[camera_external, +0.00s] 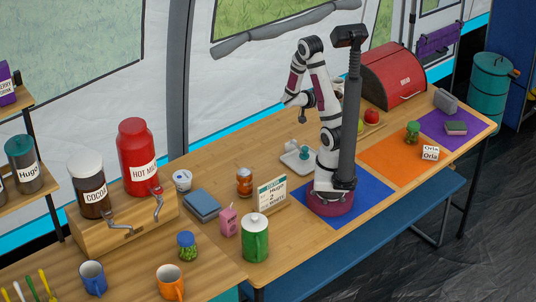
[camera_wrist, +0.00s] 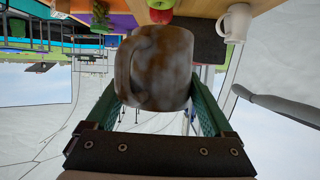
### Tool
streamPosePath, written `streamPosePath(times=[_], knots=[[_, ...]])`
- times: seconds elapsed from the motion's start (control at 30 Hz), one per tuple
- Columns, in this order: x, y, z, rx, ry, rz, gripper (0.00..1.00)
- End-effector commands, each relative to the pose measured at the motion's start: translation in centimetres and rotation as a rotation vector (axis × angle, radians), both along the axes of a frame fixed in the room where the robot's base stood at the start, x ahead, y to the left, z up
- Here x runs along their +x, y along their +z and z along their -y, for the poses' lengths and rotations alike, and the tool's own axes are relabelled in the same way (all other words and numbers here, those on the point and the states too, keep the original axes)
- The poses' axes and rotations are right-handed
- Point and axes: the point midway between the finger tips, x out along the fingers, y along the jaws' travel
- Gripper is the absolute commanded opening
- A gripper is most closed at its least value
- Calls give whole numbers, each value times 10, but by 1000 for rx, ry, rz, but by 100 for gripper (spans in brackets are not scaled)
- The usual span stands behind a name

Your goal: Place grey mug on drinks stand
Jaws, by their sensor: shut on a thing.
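My gripper (camera_wrist: 155,98) is shut on a mottled brown-grey mug (camera_wrist: 153,65), with one green finger on each side of it. The mug fills the middle of the wrist view, its handle to the left. In the external view my gripper (camera_external: 293,99) is raised above the table beside the tent wall; the held mug is not clear there. A wooden stand (camera_external: 128,238) with taps at the front left carries a brown COCOA container (camera_external: 91,197) and a red HOT MILK container (camera_external: 140,178). The stand is well apart from my gripper.
On the table (camera_external: 215,165) are a blue book (camera_external: 202,205), an orange-brown jar (camera_external: 244,182), a pink carton (camera_external: 228,220) and a green lidded pot (camera_external: 255,240). A blue mug (camera_external: 93,278) and an orange mug (camera_external: 170,282) stand before the stand. A red bread bin (camera_external: 393,78) is at the back.

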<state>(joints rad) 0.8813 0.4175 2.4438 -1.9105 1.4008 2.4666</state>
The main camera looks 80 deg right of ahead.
Motion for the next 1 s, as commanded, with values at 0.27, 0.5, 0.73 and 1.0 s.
streamPosePath(times=[0.27,0.5,0.73,1.0], knots=[[-157,-31,-70,2,-596,-1,28],[-196,-39,-107,1,-786,0,28],[-156,-78,-57,0,-787,1,28],[-126,-110,-21,2,-790,0,28]])
